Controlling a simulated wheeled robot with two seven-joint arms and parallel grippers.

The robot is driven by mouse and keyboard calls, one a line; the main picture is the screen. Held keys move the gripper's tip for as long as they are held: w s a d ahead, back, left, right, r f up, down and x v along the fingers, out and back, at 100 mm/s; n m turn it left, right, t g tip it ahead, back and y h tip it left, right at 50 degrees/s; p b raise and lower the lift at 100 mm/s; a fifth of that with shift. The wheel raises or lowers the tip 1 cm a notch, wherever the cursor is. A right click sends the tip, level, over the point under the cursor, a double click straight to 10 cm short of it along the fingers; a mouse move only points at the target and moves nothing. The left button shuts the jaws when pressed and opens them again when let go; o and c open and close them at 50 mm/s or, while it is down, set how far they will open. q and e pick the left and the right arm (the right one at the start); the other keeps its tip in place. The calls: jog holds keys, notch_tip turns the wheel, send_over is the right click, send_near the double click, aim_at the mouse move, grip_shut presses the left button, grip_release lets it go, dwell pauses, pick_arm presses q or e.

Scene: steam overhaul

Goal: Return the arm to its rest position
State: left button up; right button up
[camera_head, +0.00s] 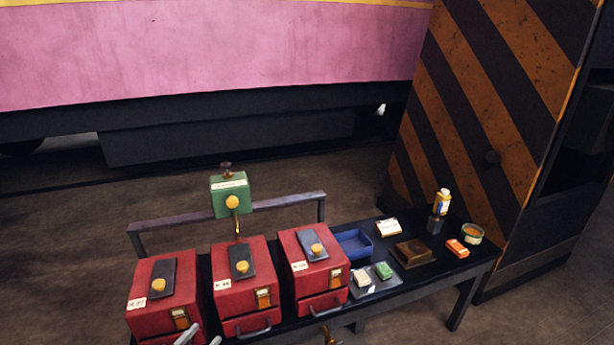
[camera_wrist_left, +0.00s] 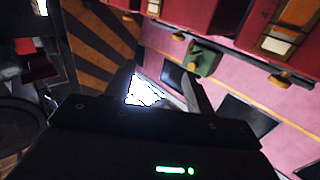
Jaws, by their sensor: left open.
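My left gripper (camera_head: 200,337) shows at the bottom edge of the head view, with only its grey fingertips in sight. They are apart, in front of the left and middle red boxes. In the left wrist view, the left gripper (camera_wrist_left: 162,92) has its two fingers spread with nothing held between them. The rest of the left arm is out of the head view.
Three red boxes, left (camera_head: 165,294), middle (camera_head: 243,278) and right (camera_head: 312,259), stand on the dark table (camera_head: 462,264). A green box (camera_head: 231,187) rises behind them. A striped panel (camera_head: 480,125) stands behind.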

pick_arm(q)
jog(key=s+a+f+n+g+y, duration=0.15)
jog(key=s+f, duration=0.25)
jog(key=f, duration=0.7)
jog(key=s+a+f+g+y, duration=0.3)
jog(key=s+f, duration=0.1)
jog(key=f, duration=0.6)
jog(key=s+a+f+n+g+y, duration=0.1)
jog(key=s+a+f+g+y, duration=0.2)
jog(key=f, duration=0.8)
jog(key=s+d+f+g, duration=0.2)
jog(key=s+f, duration=0.3)
jog(key=s, duration=0.5)
jog(key=s+d+f+g+b, duration=0.1)
jog(key=s+f, duration=0.4)
jog(key=s, duration=0.6)
jog(key=s+d+f+g, duration=0.3)
jog(key=s+f+g, duration=0.1)
jog(key=s, duration=0.6)
jog(key=shift+s+f+g+b, duration=0.35)
jog(key=shift+f+b, duration=0.05)
jog(key=shift+f, duration=0.4)
jog(key=shift+n, duration=0.25)
